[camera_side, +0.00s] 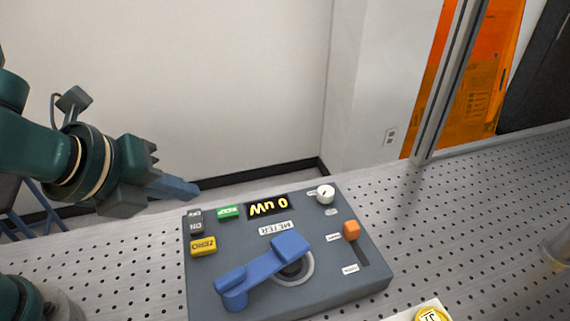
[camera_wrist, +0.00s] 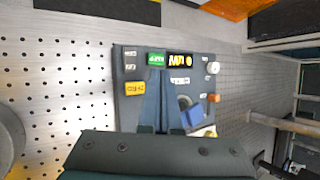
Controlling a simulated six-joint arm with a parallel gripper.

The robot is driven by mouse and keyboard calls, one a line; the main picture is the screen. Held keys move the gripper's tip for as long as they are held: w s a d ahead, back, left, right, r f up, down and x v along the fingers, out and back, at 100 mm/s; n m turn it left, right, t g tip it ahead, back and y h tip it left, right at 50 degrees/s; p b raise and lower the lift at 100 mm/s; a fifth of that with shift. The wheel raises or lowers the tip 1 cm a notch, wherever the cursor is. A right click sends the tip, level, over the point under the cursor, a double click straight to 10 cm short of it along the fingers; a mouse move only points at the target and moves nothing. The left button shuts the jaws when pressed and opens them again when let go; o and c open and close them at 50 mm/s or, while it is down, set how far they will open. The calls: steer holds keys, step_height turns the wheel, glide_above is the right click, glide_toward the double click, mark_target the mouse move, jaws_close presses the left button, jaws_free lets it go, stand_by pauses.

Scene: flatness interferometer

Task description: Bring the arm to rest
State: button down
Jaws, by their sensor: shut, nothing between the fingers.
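My gripper (camera_side: 190,189) is at the left in the side view, with its fingers together and nothing between them. It is raised behind and to the left of the grey meter panel (camera_side: 205,281) and apart from it. In the wrist view, the shut fingers (camera_wrist: 155,92) point over the panel (camera_wrist: 122,108) and hide part of it. A blue crank-like handle (camera_side: 262,271) lies across the panel front, and part of it shows in the wrist view (camera_wrist: 192,117).
The panel carries a yellow ZERO button (camera_side: 203,246), a green button (camera_side: 229,212), a lit display (camera_side: 268,207), a white knob (camera_side: 325,193) and an orange slider (camera_side: 351,230). A yellow round item (camera_side: 431,314) sits at the front edge.

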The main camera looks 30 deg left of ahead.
steer(key=s+a+r+n+y, duration=0.2)
steer(key=a+r+n, duration=0.1)
steer(key=a+n, duration=0.7)
steer(key=s+d+n+g+h, duration=0.1)
steer(key=s+n, duration=0.5)
steer(key=n, duration=1.1)
steer(key=shift+d+f+g+h, duration=0.3)
steer(key=shift+d+g+h, duration=0.1)
steer(key=shift+g, duration=0.2)
